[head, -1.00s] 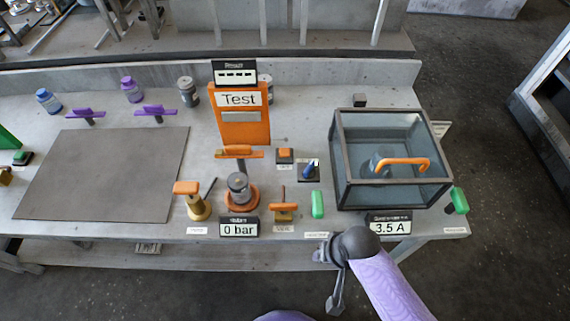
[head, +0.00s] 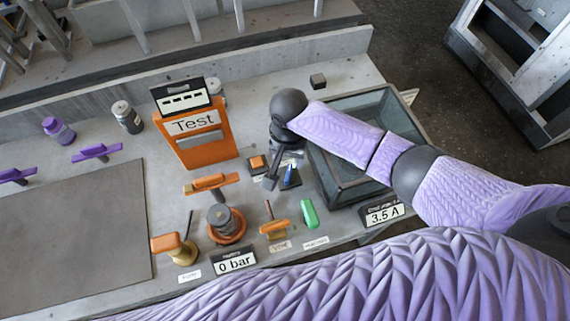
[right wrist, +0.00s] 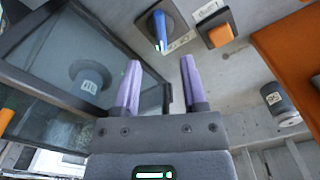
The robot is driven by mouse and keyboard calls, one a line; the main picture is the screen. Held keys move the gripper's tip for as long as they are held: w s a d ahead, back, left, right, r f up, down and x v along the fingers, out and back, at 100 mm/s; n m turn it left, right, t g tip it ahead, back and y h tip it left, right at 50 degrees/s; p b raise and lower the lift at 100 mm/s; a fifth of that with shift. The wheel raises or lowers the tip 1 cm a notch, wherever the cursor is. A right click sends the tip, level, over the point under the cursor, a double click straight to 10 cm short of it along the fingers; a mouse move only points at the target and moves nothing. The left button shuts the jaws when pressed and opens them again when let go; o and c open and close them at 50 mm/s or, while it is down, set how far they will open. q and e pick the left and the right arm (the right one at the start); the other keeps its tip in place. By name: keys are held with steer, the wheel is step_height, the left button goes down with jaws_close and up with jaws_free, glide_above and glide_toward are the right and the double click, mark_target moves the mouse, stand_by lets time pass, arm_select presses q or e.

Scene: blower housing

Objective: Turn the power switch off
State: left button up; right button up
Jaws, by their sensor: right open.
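A blue lever switch on a dark square plate (head: 291,177) sits on the bench beside the glass box, and it also shows in the right wrist view (right wrist: 161,28). Its label is too small to read, so I cannot confirm that it is the power switch. My right gripper (head: 270,182) points down just left of the lever in the head view. In the right wrist view my right gripper (right wrist: 160,63) is open and empty, and the lever's free end lies just beyond the gap between its fingertips. My left gripper is not in view.
An orange button (head: 258,163) stands close to the switch, with the orange Test panel (head: 210,148) behind. The glass box (head: 345,187) is right of it, under my right arm. A green handle (head: 309,214), a 0 bar display (head: 235,261) and a 3.5 A display (head: 383,214) are nearer.

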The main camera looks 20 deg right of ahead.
mark_target(288, 176)
step_height(288, 176, down, 8)
steer(key=b, duration=0.3)
steer(key=shift+s+r, duration=0.1)
steer(key=shift+r, duration=0.05)
steer(key=shift+c, duration=0.3)
jaws_close()
